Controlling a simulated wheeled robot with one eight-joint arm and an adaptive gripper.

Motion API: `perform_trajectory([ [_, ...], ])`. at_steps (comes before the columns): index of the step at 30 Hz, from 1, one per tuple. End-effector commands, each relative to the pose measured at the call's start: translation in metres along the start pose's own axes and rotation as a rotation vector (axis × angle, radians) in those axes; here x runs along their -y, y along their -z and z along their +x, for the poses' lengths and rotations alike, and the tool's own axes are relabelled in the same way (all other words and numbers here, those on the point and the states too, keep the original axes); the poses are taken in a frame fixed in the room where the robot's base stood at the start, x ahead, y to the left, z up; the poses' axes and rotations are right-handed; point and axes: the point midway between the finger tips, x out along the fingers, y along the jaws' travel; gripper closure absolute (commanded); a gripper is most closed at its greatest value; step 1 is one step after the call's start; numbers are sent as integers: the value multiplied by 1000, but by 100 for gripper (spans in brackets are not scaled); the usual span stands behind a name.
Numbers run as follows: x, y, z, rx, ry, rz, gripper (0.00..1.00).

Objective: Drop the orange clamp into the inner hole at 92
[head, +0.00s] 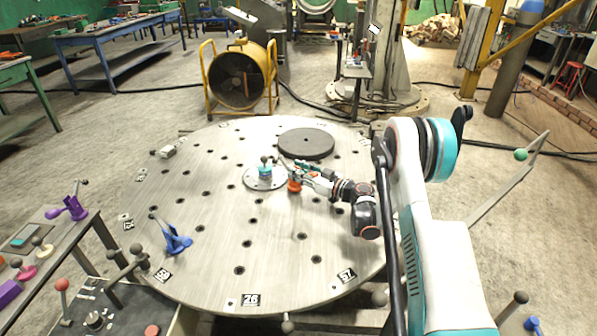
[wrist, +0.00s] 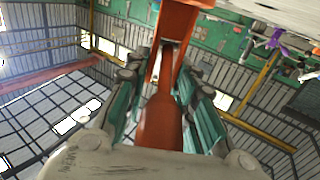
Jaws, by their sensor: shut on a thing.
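The orange clamp (head: 294,185) is held in my gripper (head: 291,174), over the round table (head: 200,215) just right of its center hub. In the wrist view the orange clamp (wrist: 160,125) runs between the two teal fingers, which are closed around it. Whether its lower end touches the table is hard to tell. A black-and-white label (head: 250,299) at the near rim looks like 92 or 26. A dark hole (head: 239,270) lies inward of it, and another hole (head: 248,243) lies further in.
A blue clamp (head: 173,238) stands at the table's left front. A dark round disc (head: 306,143) lies behind the hub (head: 264,176). A grey block (head: 166,152) sits near the left rim. The near middle of the tabletop is clear. A side bench (head: 62,248) stands at left.

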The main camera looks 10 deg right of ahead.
Motion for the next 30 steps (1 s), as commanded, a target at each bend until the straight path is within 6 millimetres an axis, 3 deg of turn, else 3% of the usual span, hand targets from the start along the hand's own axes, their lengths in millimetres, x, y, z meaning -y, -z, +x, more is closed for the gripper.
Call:
perform_trajectory([
  [17, 0, 20, 0, -1, 0, 1, 100],
  [30, 0, 20, 0, -1, 0, 1, 100],
])
